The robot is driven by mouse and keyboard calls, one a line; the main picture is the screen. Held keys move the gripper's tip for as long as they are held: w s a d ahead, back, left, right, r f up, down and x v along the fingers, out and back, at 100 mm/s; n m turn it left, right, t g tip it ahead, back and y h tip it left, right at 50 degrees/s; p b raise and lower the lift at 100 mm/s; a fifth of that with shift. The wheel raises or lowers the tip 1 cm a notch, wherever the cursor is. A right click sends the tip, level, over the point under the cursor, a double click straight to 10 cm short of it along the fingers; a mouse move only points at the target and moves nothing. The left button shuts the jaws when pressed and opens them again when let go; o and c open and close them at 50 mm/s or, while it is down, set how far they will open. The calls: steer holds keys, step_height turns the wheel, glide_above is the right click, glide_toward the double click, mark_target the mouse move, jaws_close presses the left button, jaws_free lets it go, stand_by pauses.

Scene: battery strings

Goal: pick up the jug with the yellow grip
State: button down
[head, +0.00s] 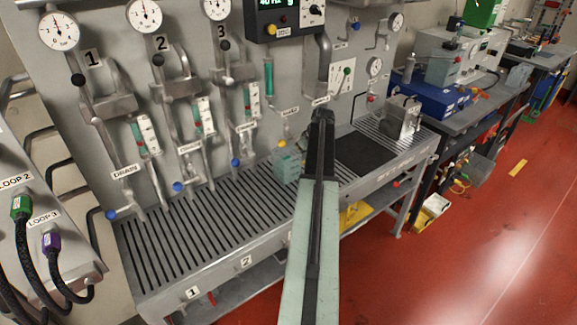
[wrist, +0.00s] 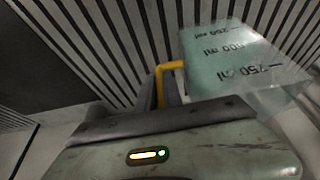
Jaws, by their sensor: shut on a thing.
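The jug (head: 287,166) is clear and greenish, with dark volume marks, and is over the slotted grate, partly behind my arm in the head view. In the wrist view the jug (wrist: 225,60) fills the upper right, and its yellow grip (wrist: 171,66) points toward my gripper. My gripper (wrist: 165,92) is shut on the yellow grip; the fingertips are partly hidden by the wrist housing. In the head view my gripper (head: 318,122) is seen from behind, beside the jug. I cannot tell whether the jug touches the grate.
The slotted bench (head: 200,235) runs along a wall panel with gauges (head: 144,15), valves and pipes. A dark mat (head: 366,155) and a metal unit (head: 400,117) are on the right part. Hoses (head: 30,240) hang at the left. Red floor (head: 470,230) is open at the right.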

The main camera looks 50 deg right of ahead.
steer(key=shift+r, duration=0.1)
steer(key=shift+r+p, duration=0.6)
steer(key=shift+p, duration=0.1)
steer(key=s+a+r+p, duration=0.1)
steer(key=s, duration=0.6)
steer(key=s+a+r+p, duration=0.2)
steer(key=s, duration=0.6)
steer(key=shift+s+a+r+p, duration=0.25)
steer(key=shift+s+r+p, duration=0.05)
